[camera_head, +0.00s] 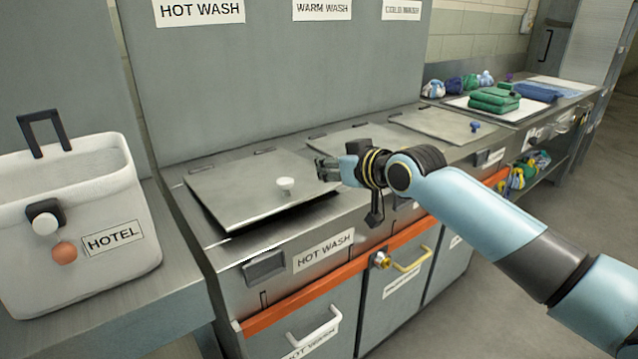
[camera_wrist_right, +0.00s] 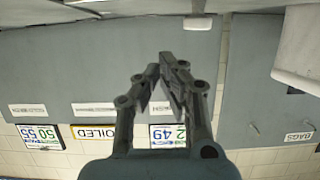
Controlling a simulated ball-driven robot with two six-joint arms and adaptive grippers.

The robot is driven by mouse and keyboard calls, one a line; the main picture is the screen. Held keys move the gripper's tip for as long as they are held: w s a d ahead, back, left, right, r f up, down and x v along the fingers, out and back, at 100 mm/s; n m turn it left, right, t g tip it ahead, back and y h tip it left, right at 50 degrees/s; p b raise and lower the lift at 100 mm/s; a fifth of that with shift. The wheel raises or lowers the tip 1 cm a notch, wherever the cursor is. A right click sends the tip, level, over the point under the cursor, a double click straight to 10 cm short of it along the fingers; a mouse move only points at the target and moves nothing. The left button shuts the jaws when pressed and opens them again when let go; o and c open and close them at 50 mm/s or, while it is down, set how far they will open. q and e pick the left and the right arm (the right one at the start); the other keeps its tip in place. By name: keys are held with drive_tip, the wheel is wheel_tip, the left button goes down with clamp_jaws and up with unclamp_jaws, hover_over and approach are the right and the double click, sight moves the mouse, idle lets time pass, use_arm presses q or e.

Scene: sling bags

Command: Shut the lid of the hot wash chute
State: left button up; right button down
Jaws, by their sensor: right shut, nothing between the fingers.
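The hot wash lid (camera_head: 235,203) is a flat grey metal panel with a white knob (camera_head: 285,184) near its front right part. Its back edge lies at the hinges by the wall panel. Its front edge stands a little above the counter, with a dark gap below. The hot wash label (camera_head: 323,250) is on the front face under it. My right gripper (camera_head: 322,168) is shut and empty, just right of the knob and apart from it. In the wrist view its fingertips (camera_wrist_right: 166,62) meet. My left gripper is not in view.
Two more lids (camera_head: 358,142) (camera_head: 442,124) lie flat to the right. A white hotel bag (camera_head: 75,215) stands on the left counter. Green folded bags (camera_head: 494,99) lie on a white mat at the back right. An orange rail (camera_head: 310,292) runs along the front.

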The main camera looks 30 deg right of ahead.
sight(321, 214)
drive_tip(key=w+f, duration=0.1)
drive_tip(key=f, duration=0.1)
drive_tip(key=w+f, duration=0.1)
drive_tip(key=f, duration=0.1)
drive_tip(key=shift+w+a+b, duration=0.1)
drive_tip(key=shift+w+b, duration=0.2)
drive_tip(key=shift+w, duration=0.05)
drive_tip(key=shift+f, duration=0.5)
drive_tip(key=shift+s, duration=0.1)
drive_tip(key=shift+t, duration=0.6)
drive_tip(key=f+b, duration=0.1)
drive_tip(key=b, duration=0.1)
drive_tip(key=f+b, duration=0.3)
drive_tip(key=b, duration=0.2)
drive_tip(key=shift+s+f, duration=0.25)
drive_tip(key=shift+f, duration=0.05)
drive_tip(key=shift+s+b, duration=0.1)
drive_tip(key=shift+b, duration=0.25)
